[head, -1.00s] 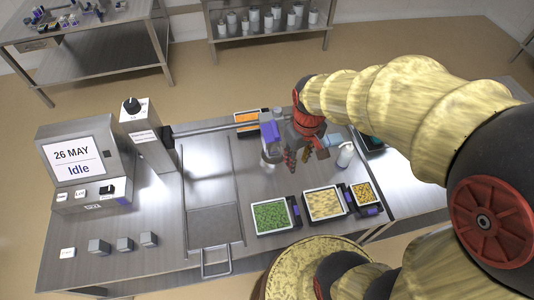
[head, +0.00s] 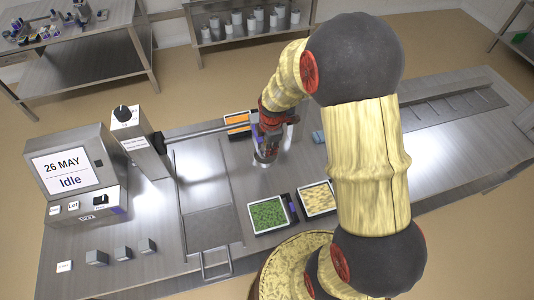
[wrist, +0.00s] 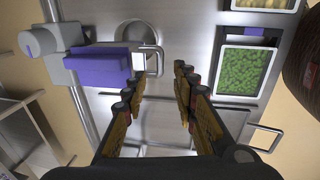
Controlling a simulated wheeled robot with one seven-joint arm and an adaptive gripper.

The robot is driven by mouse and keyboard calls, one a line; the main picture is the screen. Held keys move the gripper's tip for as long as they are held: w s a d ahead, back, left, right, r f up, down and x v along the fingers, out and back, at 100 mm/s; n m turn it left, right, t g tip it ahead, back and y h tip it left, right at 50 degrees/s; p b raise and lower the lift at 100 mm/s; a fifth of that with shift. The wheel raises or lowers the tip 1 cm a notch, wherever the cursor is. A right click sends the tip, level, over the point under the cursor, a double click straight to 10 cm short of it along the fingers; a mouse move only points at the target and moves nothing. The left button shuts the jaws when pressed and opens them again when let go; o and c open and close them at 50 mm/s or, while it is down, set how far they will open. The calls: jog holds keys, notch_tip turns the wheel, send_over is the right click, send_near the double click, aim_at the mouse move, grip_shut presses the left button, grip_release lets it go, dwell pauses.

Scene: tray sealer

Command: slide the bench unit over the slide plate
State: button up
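The bench unit (wrist: 100,65), a grey and purple block with a U-shaped metal handle (wrist: 152,60), sits on a round rail at the left of the wrist view. In the head view my arm mostly covers it. My gripper (wrist: 155,85) is open and empty, with its fingertips just short of the handle; I cannot tell whether they touch it. The gripper also shows in the head view (head: 268,135), above the bench beside the unit. The slide plate (head: 205,170) is a flat steel panel left of the unit, with a loop handle at its front.
A green-filled tray (head: 268,214) and a yellow-filled tray (head: 317,198) stand at the front right of the plate. An orange-filled tray (head: 237,124) lies behind. The machine display (head: 65,168) reads Idle at left. The slide plate looks clear.

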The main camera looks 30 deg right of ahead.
jog(key=f, duration=0.4)
jog(key=w+f+b, duration=0.1)
jog(key=shift+d+f, duration=0.1)
jog(key=shift+f, duration=0.3)
jog(key=shift+c, duration=1.2)
jog(key=c, duration=0.4)
grip_shut()
